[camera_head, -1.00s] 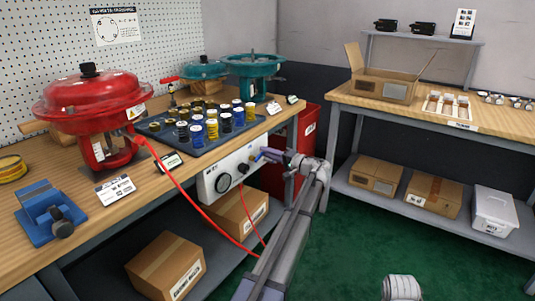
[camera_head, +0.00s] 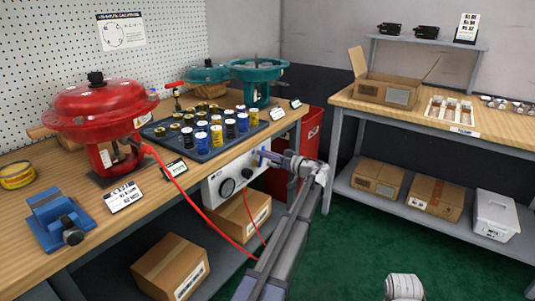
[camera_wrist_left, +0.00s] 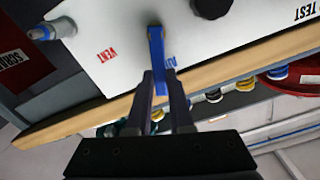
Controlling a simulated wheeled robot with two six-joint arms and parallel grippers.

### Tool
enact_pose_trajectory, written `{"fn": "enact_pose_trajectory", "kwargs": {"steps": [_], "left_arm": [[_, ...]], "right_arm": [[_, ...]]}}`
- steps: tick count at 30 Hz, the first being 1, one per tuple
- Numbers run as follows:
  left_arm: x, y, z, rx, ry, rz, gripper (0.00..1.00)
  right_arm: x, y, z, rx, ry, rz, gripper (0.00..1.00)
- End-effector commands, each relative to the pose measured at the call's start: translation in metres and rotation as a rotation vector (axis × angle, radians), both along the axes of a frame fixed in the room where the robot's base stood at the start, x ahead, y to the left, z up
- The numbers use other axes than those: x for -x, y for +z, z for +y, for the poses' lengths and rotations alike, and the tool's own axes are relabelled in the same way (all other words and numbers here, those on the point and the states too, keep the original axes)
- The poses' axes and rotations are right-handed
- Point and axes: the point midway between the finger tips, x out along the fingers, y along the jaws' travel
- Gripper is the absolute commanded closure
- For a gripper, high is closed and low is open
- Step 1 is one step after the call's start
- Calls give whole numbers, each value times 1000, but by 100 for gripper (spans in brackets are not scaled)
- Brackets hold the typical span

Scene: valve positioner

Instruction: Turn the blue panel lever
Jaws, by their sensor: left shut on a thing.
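The blue lever (camera_wrist_left: 156,50) is on the white panel (camera_wrist_left: 105,35) in the left wrist view, on a dark pivot between a red VENT label and a partly hidden blue label. My left gripper (camera_wrist_left: 159,88) is shut on the lever's free end, one finger on each side. In the head view the white panel (camera_head: 224,187) hangs under the bench's front edge. My left gripper (camera_head: 266,156) reaches its right end from the right, and only a small piece of the blue lever (camera_head: 261,158) shows there.
The panel also carries a round gauge (camera_head: 227,187) and a dark knob (camera_head: 247,172). A red hose (camera_head: 187,196) runs from the red actuator (camera_head: 100,112) down past my left arm. The wooden bench edge is close above the panel. Green floor (camera_head: 345,240) lies open to the right.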

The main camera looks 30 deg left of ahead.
Motion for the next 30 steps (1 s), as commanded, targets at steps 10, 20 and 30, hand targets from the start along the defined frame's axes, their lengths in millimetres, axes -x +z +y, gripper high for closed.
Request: {"fn": "enact_pose_trajectory", "kwargs": {"steps": [10, 20, 30], "left_arm": [[13, 2, 0, 22, 1, -232, 100], [17, 2, 0, 31, 1, -333, 100], [18, 2, 0, 33, 1, -349, 100]], "right_arm": [[0, 2, 0, 0, -1, 0, 50], [0, 3, 0, 0, -1, 0, 50], [0, 3, 0, 0, -1, 0, 50]]}}
